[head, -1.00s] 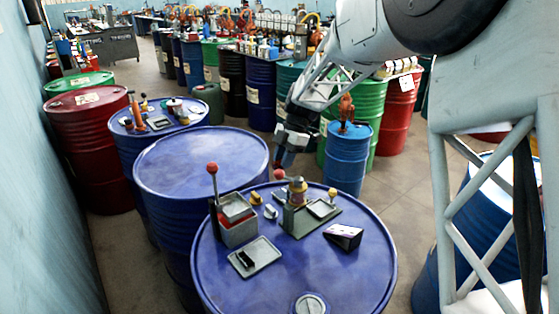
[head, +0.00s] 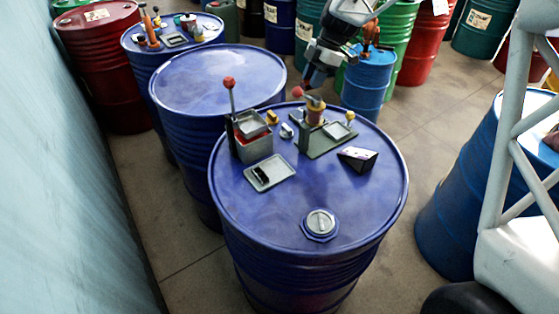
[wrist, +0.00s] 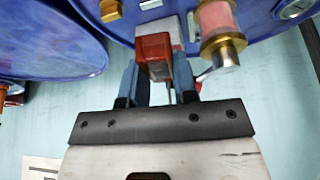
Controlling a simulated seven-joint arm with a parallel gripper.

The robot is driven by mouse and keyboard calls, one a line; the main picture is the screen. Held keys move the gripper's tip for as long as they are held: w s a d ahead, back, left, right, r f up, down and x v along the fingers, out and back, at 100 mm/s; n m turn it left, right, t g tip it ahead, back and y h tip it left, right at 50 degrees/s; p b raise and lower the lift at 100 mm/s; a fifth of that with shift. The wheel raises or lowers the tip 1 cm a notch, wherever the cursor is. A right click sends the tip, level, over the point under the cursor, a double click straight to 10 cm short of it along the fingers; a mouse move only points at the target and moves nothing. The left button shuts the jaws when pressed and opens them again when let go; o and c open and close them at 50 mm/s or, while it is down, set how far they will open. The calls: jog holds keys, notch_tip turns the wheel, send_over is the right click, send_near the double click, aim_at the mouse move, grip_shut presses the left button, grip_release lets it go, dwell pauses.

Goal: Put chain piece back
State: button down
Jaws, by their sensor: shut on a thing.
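My gripper (head: 312,84) is above the far edge of the near blue drum (head: 260,215), close behind the spool stand. In the wrist view, its blue fingers (wrist: 158,72) are shut on a red piece (wrist: 154,47). I cannot tell whether this is the chain piece. The brass-and-pink spool (wrist: 222,35) is just right of the held piece; it also shows in the head view (head: 315,112). A red ball knob (head: 297,91) is beside the fingertips. A small dark piece (head: 262,174) lies in a shallow grey tray (head: 277,172).
A grey box (head: 254,143) with a tall red-knobbed lever (head: 229,84) stands left of the spool. A black wedge-shaped holder (head: 358,157) is at right. Small yellow (head: 272,117) and silver (head: 286,130) parts lie between box and spool. The drum's front is clear around its cap (head: 320,222).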

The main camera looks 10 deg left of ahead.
jog(key=s+d+r+m+t, duration=0.15)
jog(key=s+d+m, duration=0.25)
jog(key=s+d, duration=0.4)
jog(key=shift+n+y, duration=0.3)
jog(key=shift+n, duration=0.1)
jog(key=s+a+f, duration=0.2)
jog(key=s+f, duration=0.2)
jog(key=s, duration=0.4)
jog(key=s+a+f, duration=0.2)
jog(key=s+f, duration=0.1)
jog(key=s, duration=0.5)
jog(key=s+a+f, duration=0.2)
jog(key=s+f, duration=0.2)
jog(key=s, duration=0.4)
jog(key=shift+s+a+f, duration=0.1)
jog(key=shift+a+f, duration=0.25)
jog(key=shift+w+a+f, duration=0.25)
jog(key=shift+w+a, duration=1.05)
jog(key=shift+w, duration=1.05)
jog(key=shift+w+a+f, duration=0.25)
jog(key=shift+w+a, duration=1)
jog(key=shift+w, duration=1.1)
jog(key=shift+w+a+f, duration=0.25)
jog(key=shift+w+a, duration=1.05)
jog(key=shift+w, duration=1.05)
jog(key=shift+f, duration=0.15)
jog(key=shift+f, duration=1.6)
jog(key=shift+f, duration=0.25)
